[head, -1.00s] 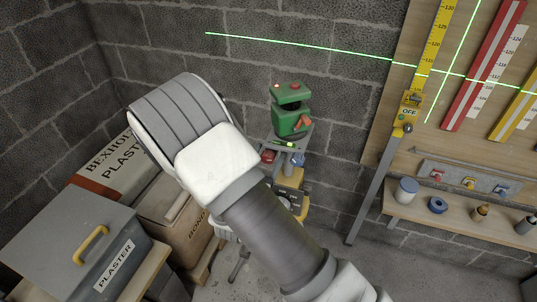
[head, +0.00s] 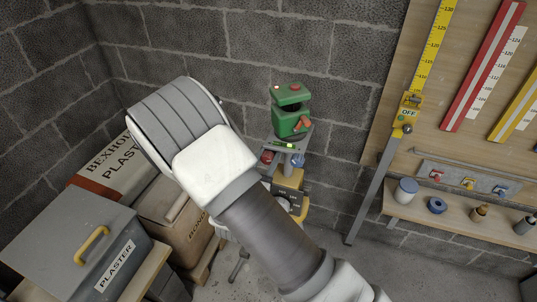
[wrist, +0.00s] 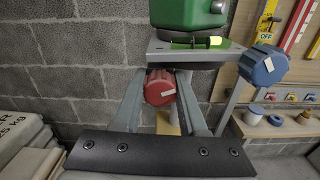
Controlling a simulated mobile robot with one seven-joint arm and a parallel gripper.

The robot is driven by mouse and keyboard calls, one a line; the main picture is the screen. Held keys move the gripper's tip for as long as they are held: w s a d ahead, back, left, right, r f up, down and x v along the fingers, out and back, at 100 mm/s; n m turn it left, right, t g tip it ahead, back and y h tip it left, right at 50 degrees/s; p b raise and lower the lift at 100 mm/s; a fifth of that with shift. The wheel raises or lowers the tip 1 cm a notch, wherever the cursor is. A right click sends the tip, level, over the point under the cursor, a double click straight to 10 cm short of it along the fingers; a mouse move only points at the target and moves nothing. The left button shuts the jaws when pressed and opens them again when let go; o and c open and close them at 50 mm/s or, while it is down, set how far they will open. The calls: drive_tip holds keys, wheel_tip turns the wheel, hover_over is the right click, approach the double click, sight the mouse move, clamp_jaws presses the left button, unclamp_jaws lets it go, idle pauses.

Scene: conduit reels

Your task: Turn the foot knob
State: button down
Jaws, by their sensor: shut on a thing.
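The green laser level (head: 291,110) stands on a grey plate (head: 273,146) with a bright green bubble vial (head: 284,145); the vial also shows in the wrist view (wrist: 206,42). Under the plate is a red foot knob (wrist: 160,88) with a pale mark on its face; it shows in the head view (head: 267,157). A blue foot knob (wrist: 264,65) sits at the plate's right side. My gripper (wrist: 160,80) is shut on the red knob, a finger at each side.
A yellow tripod head (head: 288,187) is below the plate. A block wall stands behind. At right are a board with rulers, a yellow clamp marked OFF (head: 409,108) and a shelf (head: 458,224). Plaster boxes (head: 80,250) fill the left.

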drive_tip(key=shift+n, duration=0.3)
drive_tip(key=shift+c, duration=2.2)
unclamp_jaws()
drive_tip(key=v, duration=1.7)
drive_tip(key=shift+s+b, duration=0.2)
drive_tip(key=shift+b, duration=0.25)
